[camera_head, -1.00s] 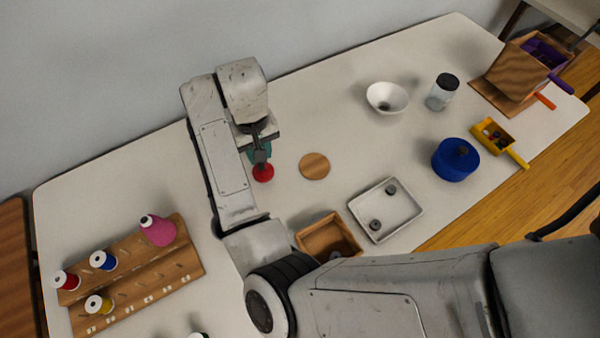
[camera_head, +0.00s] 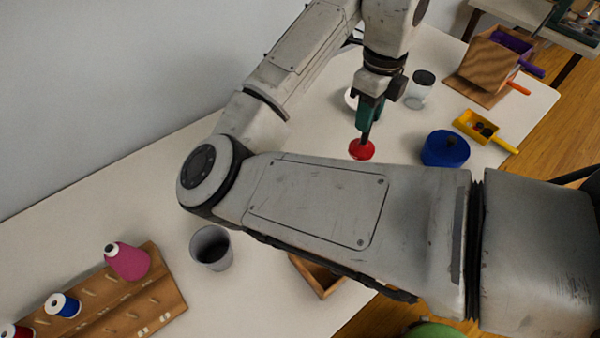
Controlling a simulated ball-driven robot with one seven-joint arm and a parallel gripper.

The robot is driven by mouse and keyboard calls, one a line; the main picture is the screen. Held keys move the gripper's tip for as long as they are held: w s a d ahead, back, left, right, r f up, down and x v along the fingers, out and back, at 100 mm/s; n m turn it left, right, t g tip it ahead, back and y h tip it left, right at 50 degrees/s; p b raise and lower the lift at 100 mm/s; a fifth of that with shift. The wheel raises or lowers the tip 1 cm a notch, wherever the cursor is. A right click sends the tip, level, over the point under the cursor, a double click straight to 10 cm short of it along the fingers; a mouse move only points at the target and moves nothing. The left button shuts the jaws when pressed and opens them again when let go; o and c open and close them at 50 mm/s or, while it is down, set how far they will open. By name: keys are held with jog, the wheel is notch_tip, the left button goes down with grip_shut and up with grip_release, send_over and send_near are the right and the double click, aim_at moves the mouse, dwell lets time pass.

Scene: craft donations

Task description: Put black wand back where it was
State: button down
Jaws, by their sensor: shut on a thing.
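My gripper (camera_head: 369,112) is at the right of centre, above the table, pointing down. It is shut on the black wand (camera_head: 366,133), a short dark shaft that ends in a red disc (camera_head: 361,150) below. The wand hangs roughly upright. The disc is left of the blue round tin (camera_head: 445,148) and apart from it; its height above the table is hard to tell. The gripper partly covers the white bowl (camera_head: 350,98).
A clear jar with a black lid (camera_head: 419,88), a yellow scoop (camera_head: 482,130) and a wooden bin (camera_head: 490,65) stand to the right. A grey cup (camera_head: 212,250), a wooden box (camera_head: 318,277) and a spool rack (camera_head: 165,290) are nearer. My arm hides the table's middle.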

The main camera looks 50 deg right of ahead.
jog(key=w+a+f, duration=0.5)
jog(key=w+f, duration=0.7)
jog(key=f, duration=0.1)
jog(key=shift+w+b, duration=0.35)
jog(key=shift+a+f, duration=0.1)
jog(key=c, duration=0.9)
grip_release()
jog(key=shift+o, duration=0.2)
notch_tip(320, 180, up, 12)
jog(key=shift+s, duration=0.1)
